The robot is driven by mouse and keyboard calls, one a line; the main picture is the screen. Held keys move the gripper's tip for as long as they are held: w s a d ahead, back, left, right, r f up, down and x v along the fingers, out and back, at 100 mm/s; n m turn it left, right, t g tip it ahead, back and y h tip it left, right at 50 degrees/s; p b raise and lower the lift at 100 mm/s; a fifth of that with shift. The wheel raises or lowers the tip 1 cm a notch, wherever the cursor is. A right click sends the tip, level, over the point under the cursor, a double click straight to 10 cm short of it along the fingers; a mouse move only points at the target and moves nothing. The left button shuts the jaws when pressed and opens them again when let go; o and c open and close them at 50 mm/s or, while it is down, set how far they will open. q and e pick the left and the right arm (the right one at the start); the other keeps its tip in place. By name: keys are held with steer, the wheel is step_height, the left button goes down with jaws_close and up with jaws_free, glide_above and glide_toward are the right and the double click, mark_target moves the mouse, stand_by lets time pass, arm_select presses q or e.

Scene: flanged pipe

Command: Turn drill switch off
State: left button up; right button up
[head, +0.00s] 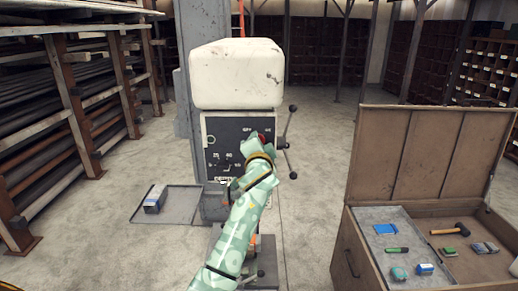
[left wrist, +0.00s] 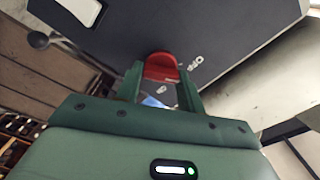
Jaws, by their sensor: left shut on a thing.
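The drill press (head: 238,75) stands upright in the middle of the head view, with a white, stained head cover and a dark control panel (head: 222,135) below it. A red switch knob (head: 262,137) shows at the panel's right side, partly hidden by my left gripper (head: 255,143). In the left wrist view, the green fingers of my left gripper (left wrist: 160,78) are on either side of the red knob (left wrist: 161,66) and shut on it. Small white lettering is beside the knob. The exact angle of the knob is hard to tell. My right gripper is not in view.
A lever handle (head: 286,130) with dark ball ends is just right of my gripper. A grey tray (head: 180,208) with a small box sits left. A large open tool crate (head: 395,155) stands right, and pipe racks (head: 70,100) line the left.

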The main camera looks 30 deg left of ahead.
arm_select(q)
steer(key=shift+f+n, duration=0.1)
steer(key=shift+n, duration=1.2)
steer(key=shift+b, duration=0.3)
steer(key=o, duration=1)
